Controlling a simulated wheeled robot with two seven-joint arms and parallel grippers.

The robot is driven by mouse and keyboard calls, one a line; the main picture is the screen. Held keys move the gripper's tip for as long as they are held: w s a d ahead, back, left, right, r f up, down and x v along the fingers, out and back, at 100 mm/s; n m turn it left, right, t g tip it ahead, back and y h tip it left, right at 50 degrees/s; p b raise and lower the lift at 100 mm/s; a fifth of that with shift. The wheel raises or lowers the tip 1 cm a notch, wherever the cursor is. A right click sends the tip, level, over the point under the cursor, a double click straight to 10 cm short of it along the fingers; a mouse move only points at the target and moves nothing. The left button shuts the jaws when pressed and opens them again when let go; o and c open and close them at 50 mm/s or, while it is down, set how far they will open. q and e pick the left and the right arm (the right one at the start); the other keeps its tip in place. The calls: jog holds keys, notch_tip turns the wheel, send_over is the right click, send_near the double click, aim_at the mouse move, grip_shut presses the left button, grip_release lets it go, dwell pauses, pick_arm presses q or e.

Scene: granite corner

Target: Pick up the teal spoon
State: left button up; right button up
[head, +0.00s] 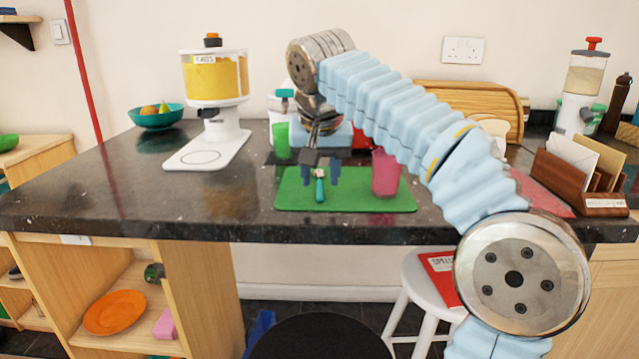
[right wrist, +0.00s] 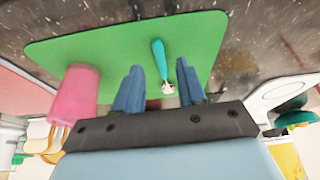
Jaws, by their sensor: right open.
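The teal spoon (head: 319,188) lies on the green mat (head: 260,201) on the dark granite counter. In the right wrist view the spoon (right wrist: 159,58) has its teal handle pointing away from my gripper, and its pale, reddish end is near the fingertips. My right gripper (head: 321,172) is over the mat with its fingers pointing down, one on each side of the spoon. In the right wrist view its blue fingers (right wrist: 160,78) are apart, with the spoon seen between them. I cannot tell the exact height of the fingers above the mat. My left gripper is not in view.
A pink cup (head: 385,173) stands on the mat right of my right gripper; it shows in the right wrist view (right wrist: 76,97). A green cup (head: 282,141) stands behind. A cereal dispenser (head: 215,110) is at left, a letter rack (head: 570,178) at right. The counter's front left is clear.

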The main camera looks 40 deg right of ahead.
aim_at(320, 191)
jog(key=shift+x, duration=1.55)
jog(key=shift+r, duration=0.1)
grip_shut()
jog(key=shift+r, duration=0.1)
notch_tip(320, 191, up, 10)
